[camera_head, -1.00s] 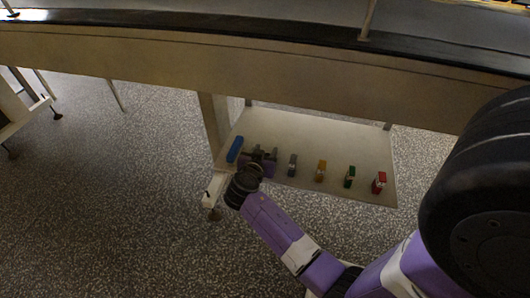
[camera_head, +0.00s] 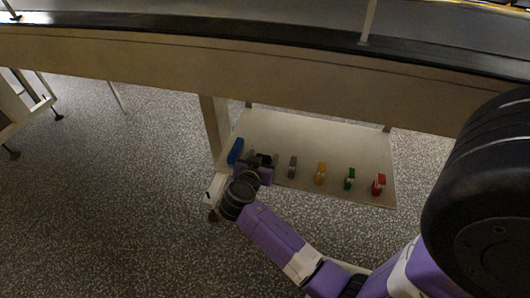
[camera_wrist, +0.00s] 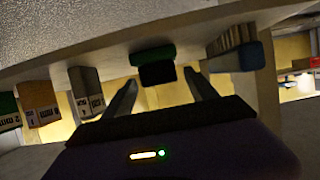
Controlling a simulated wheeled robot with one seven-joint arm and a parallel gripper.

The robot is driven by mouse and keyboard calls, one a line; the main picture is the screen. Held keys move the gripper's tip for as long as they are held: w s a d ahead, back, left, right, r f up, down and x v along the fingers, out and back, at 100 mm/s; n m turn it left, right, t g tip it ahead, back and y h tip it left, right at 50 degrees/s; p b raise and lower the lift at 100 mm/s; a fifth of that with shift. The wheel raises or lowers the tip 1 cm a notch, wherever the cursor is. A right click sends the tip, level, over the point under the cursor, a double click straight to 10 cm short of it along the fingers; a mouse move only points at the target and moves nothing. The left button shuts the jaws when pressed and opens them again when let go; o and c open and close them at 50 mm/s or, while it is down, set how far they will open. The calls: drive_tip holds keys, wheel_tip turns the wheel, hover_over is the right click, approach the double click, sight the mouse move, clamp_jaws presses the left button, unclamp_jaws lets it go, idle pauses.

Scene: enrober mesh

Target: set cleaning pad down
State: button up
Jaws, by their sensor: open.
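The cleaning pad, seemingly the small block with a dark green and a black layer (camera_wrist: 154,64), stands on the pale shelf (camera_head: 330,138) under the machine. My gripper (camera_head: 262,160) is at the left part of this shelf. In the wrist view its two fingers are spread, with the pad between and just beyond the tips; I see gaps on both sides. In the head view the pad is largely hidden by my gripper.
A blue item (camera_head: 235,151) stands left of my gripper. To the right stand a grey block (camera_head: 292,166), a yellow block (camera_head: 320,172), a green block (camera_head: 349,179) and a red block (camera_head: 378,185). The machine's long beam (camera_head: 300,75) overhangs the shelf.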

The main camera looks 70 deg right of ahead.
drive_tip(key=w+p+v, duration=0.1)
drive_tip(key=v, duration=0.7)
drive_tip(key=s+a+f+n+t+y, duration=0.2)
drive_tip(key=a+n+t+y, duration=0.15)
drive_tip(key=a, duration=0.25)
drive_tip(key=s+a+f+n+t+y, duration=0.2)
drive_tip(key=s+a+n, duration=0.15)
drive_tip(key=a, duration=0.35)
drive_tip(key=s+a+f+n+t+y, duration=0.2)
drive_tip(key=a+f+n+t+y, duration=0.15)
drive_tip(key=a, duration=0.25)
drive_tip(key=s+a+r+n+t+y, duration=0.2)
drive_tip(key=s+a+r+n, duration=0.1)
drive_tip(key=r, duration=0.6)
drive_tip(key=s+a+r+n+t+y, duration=0.2)
drive_tip(key=s+a+r, duration=0.4)
drive_tip(key=r, duration=0.4)
drive_tip(key=shift+s+a+r+n+t, duration=0.2)
drive_tip(key=shift+s+n+t, duration=0.25)
drive_tip(key=shift+n, duration=0.4)
drive_tip(key=shift+w, duration=0.1)
wheel_tip(320, 180, up, 20)
drive_tip(key=p, duration=2)
